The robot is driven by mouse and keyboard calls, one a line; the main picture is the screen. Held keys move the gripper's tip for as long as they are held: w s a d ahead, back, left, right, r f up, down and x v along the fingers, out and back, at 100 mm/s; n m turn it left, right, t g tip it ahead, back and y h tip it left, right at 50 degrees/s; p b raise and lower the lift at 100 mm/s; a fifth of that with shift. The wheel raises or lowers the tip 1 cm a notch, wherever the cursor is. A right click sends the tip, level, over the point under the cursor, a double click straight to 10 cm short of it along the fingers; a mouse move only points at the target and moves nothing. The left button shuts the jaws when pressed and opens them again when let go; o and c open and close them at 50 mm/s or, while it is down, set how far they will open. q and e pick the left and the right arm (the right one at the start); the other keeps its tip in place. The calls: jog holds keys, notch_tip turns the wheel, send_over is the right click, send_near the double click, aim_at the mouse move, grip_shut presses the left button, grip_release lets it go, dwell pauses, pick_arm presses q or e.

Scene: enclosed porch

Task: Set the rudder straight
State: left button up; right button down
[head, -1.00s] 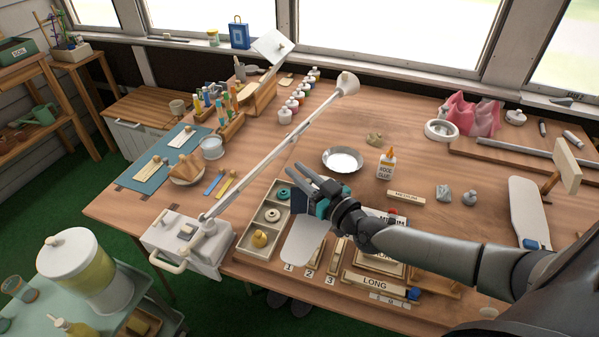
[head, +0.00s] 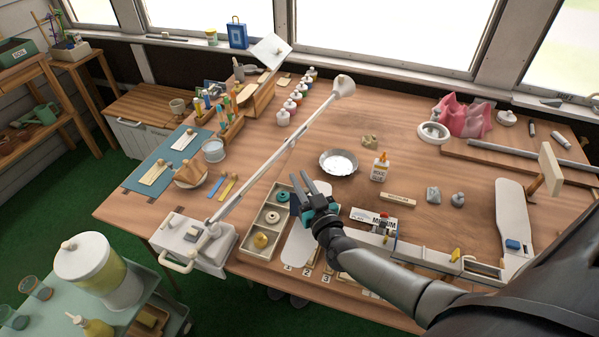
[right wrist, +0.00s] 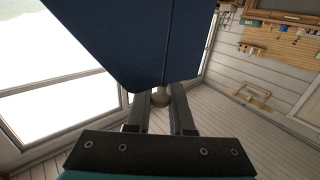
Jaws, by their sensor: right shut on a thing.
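My right gripper (head: 312,190) is above the bench, near the white paddle-shaped board (head: 298,237) and the sorting tray (head: 254,222). Its fingers point up and away. In the right wrist view a dark blue panel (right wrist: 135,40) fills the top, close to the camera. A small round tan knob (right wrist: 160,97) shows between the fingers, which are shut on it; whether it is joined to the panel cannot be told. I cannot pick out the rudder with certainty. My left gripper is not in view.
A long pale piece with a yellow part (head: 455,256) lies right of my arm. A white lamp arm (head: 285,148) slants across the bench. The bench middle is fairly clear.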

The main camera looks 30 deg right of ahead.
jog(key=m+h+p, duration=0.1)
jog(key=h, duration=0.1)
jog(key=shift+s+d+m+g+h+p, duration=0.1)
jog(key=shift+d+m+g+h+p, duration=0.05)
jog(key=shift+m+g+h+p, duration=0.2)
jog(key=c, duration=0.8)
grip_release()
jog(key=shift+s, duration=0.6)
jog(key=v, duration=1.4)
jog(key=shift+p, duration=0.3)
